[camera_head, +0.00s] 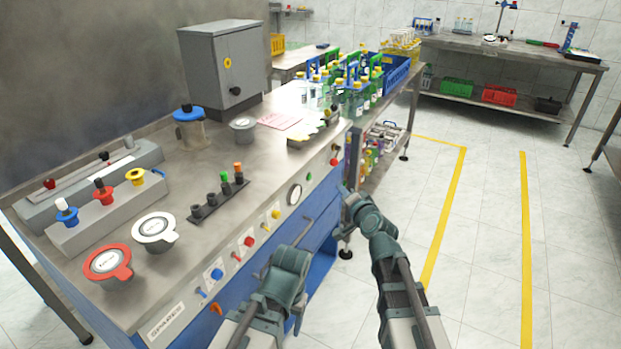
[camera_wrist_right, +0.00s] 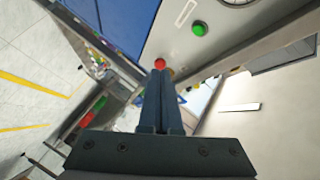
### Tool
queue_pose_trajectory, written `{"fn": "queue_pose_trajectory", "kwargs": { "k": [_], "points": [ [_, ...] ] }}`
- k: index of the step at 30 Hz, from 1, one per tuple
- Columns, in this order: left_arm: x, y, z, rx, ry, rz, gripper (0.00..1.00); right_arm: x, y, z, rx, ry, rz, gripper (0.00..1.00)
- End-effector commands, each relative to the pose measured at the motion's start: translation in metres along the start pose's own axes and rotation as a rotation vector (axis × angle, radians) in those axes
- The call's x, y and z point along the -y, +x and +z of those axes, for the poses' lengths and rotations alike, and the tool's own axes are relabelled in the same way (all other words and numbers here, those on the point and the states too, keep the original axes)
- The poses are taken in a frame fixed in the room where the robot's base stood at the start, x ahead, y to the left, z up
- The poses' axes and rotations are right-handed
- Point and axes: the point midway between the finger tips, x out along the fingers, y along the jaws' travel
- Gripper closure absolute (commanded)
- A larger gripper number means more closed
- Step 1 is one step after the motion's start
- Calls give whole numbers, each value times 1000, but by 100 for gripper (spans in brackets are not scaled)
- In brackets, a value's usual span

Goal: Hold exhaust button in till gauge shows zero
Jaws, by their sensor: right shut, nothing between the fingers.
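The round white-faced gauge (camera_head: 294,194) is on the front panel of the steel bench; its reading is too small to make out. To its right on the panel are a green button (camera_head: 308,177) and a red button (camera_head: 334,161). No label shows which is the exhaust button. My right gripper (camera_head: 345,189) is shut and empty, in front of the panel's right end. In the right wrist view its closed fingers (camera_wrist_right: 160,78) point towards the red button (camera_wrist_right: 160,63); contact cannot be told. The green button (camera_wrist_right: 199,28) is beside it. My left gripper (camera_head: 304,232) is low before the panel, its fingers unclear.
Further left, the panel carries yellow (camera_head: 275,214), red (camera_head: 249,241) and blue (camera_head: 217,274) controls. Bottles and a blue crate (camera_head: 397,72) stand beyond the bench's far right end. The floor on the right is clear, with yellow lines.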

Motion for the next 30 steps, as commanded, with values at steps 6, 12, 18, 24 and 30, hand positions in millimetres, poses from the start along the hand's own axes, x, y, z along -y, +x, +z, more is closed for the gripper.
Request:
{"fn": "queue_pose_trajectory", "kwargs": {
  "k": [6,12,18,24,30],
  "points": [
    [0,0,0,0,0,0,34,17,24,16,3,-1,-1,100],
    [0,0,0,0,0,0,34,28,39,28,1,-3,-1,100],
    [0,0,0,0,0,0,34,34,47,34,1,-2,-1,100],
    [0,0,0,0,0,0,34,36,49,36,1,-1,-1,100],
    [0,0,0,0,0,0,34,36,49,36,1,-1,-1,100]
  ]
}}
